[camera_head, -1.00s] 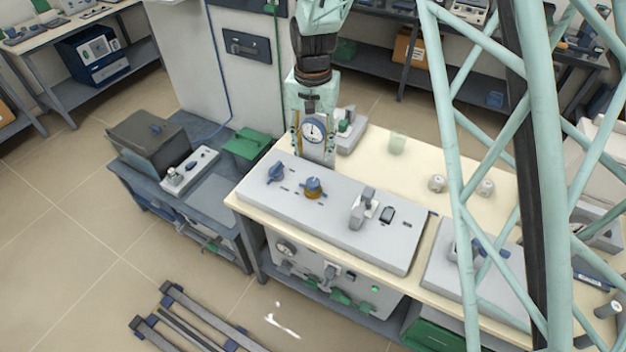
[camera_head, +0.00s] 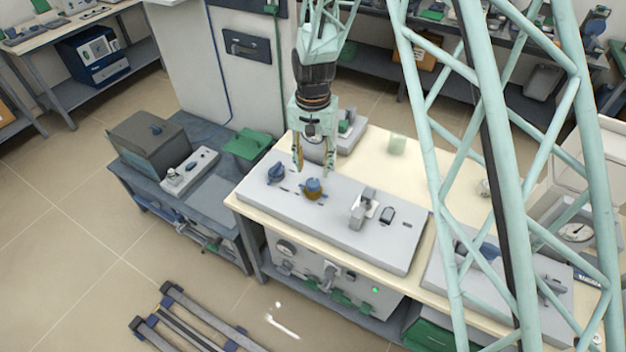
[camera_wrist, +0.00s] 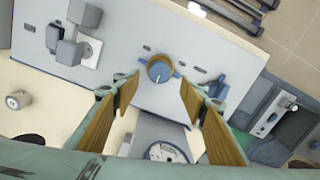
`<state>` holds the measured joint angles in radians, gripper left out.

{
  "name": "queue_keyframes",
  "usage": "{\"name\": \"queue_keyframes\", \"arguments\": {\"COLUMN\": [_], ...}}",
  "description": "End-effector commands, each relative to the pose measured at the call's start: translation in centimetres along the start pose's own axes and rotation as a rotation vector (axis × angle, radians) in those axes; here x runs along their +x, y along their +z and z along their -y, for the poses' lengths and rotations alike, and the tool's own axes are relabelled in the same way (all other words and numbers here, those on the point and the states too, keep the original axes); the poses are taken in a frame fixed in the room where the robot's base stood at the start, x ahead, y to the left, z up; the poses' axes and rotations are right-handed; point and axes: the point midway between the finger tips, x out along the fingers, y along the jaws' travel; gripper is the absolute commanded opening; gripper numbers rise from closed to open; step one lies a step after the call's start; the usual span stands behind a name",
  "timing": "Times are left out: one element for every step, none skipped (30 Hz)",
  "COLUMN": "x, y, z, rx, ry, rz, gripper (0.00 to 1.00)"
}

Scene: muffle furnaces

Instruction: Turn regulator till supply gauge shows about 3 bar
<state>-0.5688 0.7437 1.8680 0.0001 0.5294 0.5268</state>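The regulator knob (camera_head: 313,188), blue on a brass-coloured base, stands on top of the grey panel box (camera_head: 340,228). In the wrist view the knob (camera_wrist: 160,70) shows from above, with a pale pointer mark. A round white gauge (camera_wrist: 167,152) stands behind it, partly cut off by my gripper; its reading is too small to tell. In the head view my gripper hides most of the gauge. My gripper (camera_head: 313,170) points down with its fingers apart, just above and behind the knob. In the wrist view the fingers of my gripper (camera_wrist: 160,88) lie either side of the knob, apart from it.
Another blue knob (camera_head: 276,172) is to the left on the panel. A grey lever fitting (camera_head: 363,210) and a dark switch (camera_head: 387,214) are to the right. A translucent beaker (camera_head: 397,144) stands on the cream tabletop behind, which has free room.

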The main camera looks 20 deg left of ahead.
Motion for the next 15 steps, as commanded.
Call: {"name": "queue_keyframes", "arguments": {"x": [0.7, 1.1, 1.5, 1.9, 2.2, 2.6, 3.0, 3.3, 3.8, 4.1, 4.4, 4.7, 5.0, 5.3, 5.6], "y": [0.1, 0.1, 0.1, 0.1, 0.1, 0.1, 0.1, 0.1, 0.1, 0.1, 0.1, 0.1, 0.1, 0.1, 0.1], "z": [0.0, -0.1, -0.1, -0.1, 0.0, 0.0, 0.0, -0.1, -0.1, -0.1, 0.0, 0.0, 0.0, 0.0, -0.1], "rx": [0.000, 0.000, 0.000, 0.000, 0.000, 0.000, 0.000, 0.000, 0.000, 0.000, 0.000, 0.000, 0.000, 0.000, 0.000], "ry": [0.001, 0.002, 0.002, 0.001, 0.001, 0.001, 0.001, 0.002, 0.002, 0.001, 0.001, 0.001, 0.001, 0.001, 0.001], "rz": [0.002, 0.003, 0.003, 0.002, 0.002, 0.002, 0.002, 0.003, 0.003, 0.002, 0.002, 0.001, 0.001, 0.002, 0.002], "gripper": [0.39, 0.39, 0.39, 0.39, 0.39, 0.39, 0.39, 0.39, 0.39, 0.39, 0.39, 0.39, 0.39, 0.39, 0.39]}}
